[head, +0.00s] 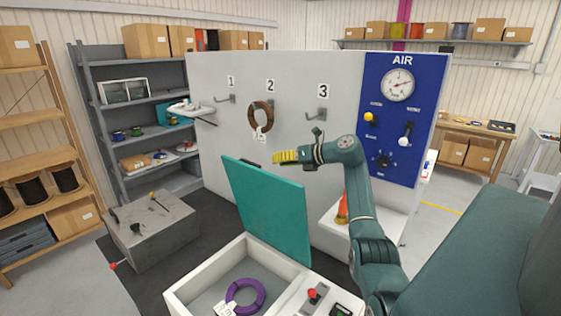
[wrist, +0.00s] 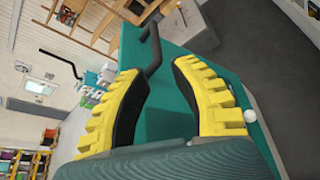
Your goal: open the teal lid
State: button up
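The teal lid (head: 268,212) stands raised, tilted steeply up from the back edge of a white box (head: 195,286). Inside the open box lies a purple ring (head: 246,294) with a white tag. My gripper (head: 276,157) has yellow fingers and hovers just above the lid's upper edge, pointing left in the head view. In the wrist view its two fingers (wrist: 158,70) are spread with nothing held between them. A teal surface, seemingly the lid (wrist: 175,47), shows beyond and between them. A dark bent bar (wrist: 151,50) shows near the fingertips; I cannot tell whether it touches them.
A light grey panel (head: 218,140) with numbered hooks stands behind the lid; a brown ring (head: 261,116) hangs on hook 2. A blue AIR panel (head: 402,125) is at right. A grey box (head: 150,235) stands on the floor at left. A red button (head: 313,293) is beside the open box.

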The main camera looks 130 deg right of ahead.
jog(key=shift+c, duration=0.2)
jog(key=c, duration=0.3)
jog(key=shift+s+d+r+m, duration=0.15)
jog(key=shift+s+d+m, duration=0.05)
jog(key=shift+m, duration=0.5)
grip_shut()
notch_tip(320, 180, up, 7)
jog(key=m+g+h, duration=0.2)
jog(key=m+h, duration=0.1)
jog(key=m+g+h+p, duration=0.2)
jog(key=m+g+h, duration=0.2)
jog(key=m, duration=0.4)
send_over(279, 186)
jog(key=w+a, duration=0.4)
jog(key=a, duration=0.7)
notch_tip(279, 186, down, 4)
jog(key=w+a+f+m+y, duration=0.1)
jog(key=w+a+f+m, duration=0.15)
jog(key=f, duration=0.25)
jog(key=shift+n, duration=0.35)
jog(key=shift+s+d+r+p, duration=0.1)
jog(key=shift+s+d+p, duration=0.4)
jog(key=shift+d, duration=1.2)
jog(key=shift+s+d+r+p, duration=0.15)
jog(key=shift+s+d, duration=0.7)
jog(key=shift+d, duration=0.85)
jog(key=shift+s+d+r+p, duration=0.1)
jog(key=shift+s+d+p, duration=0.15)
jog(key=shift+s+d, duration=0.95)
